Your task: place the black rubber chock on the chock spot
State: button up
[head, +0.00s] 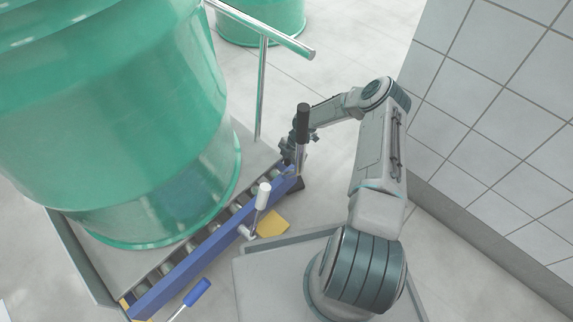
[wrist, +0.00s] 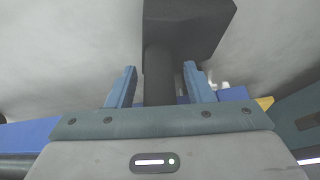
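A black rubber chock (wrist: 188,25) fills the top middle of the wrist view, a block with a thick dark stem (wrist: 159,75). The stem runs between the two blue fingers of my gripper (wrist: 159,68), and the block lies beyond the fingertips. A narrow gap shows on each side of the stem, so the fingers look open around it. No chock spot is clearly recognisable.
A large green drum (head: 120,130) stands on a roller conveyor with a blue rail (head: 190,262). A yellow patch (head: 272,223) lies beside the rail. A tiled wall (head: 495,120) is at the right.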

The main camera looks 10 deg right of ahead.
jog(key=shift+r, duration=0.15)
jog(key=p+v, duration=0.4)
jog(key=v, duration=0.8)
jog(key=shift+w+d, duration=0.1)
jog(key=s+d+r+m+h+p, duration=0.25)
jog(key=r+p, duration=0.35)
jog(key=r, duration=0.9)
jog(key=s+d+r+m+g+h+p, duration=0.1)
jog(key=s+d+r+m+p, duration=0.15)
jog(key=r+p, duration=0.85)
jog(key=s+d+r+m+h+p, duration=0.2)
jog(key=d+r, duration=0.2)
jog(key=r, duration=1.4)
jog(key=s+a+r+m+t+p, duration=0.1)
jog(key=s+a+r+m+p, duration=0.3)
jog(key=r, duration=0.8)
jog(key=s+a+r+m+t+y+p, duration=0.1)
jog(key=s+a+r+m+p, duration=0.3)
jog(key=s+r+p, duration=0.5)
jog(key=s+a+r+m+t+p, duration=0.3)
jog(key=s+r+m+p, duration=0.3)
jog(key=r, duration=1)
jog(key=shift+s+a+r+m, duration=0.35)
jog(key=shift+s+a+m, duration=0.35)
jog(key=shift+s, duration=0.3)
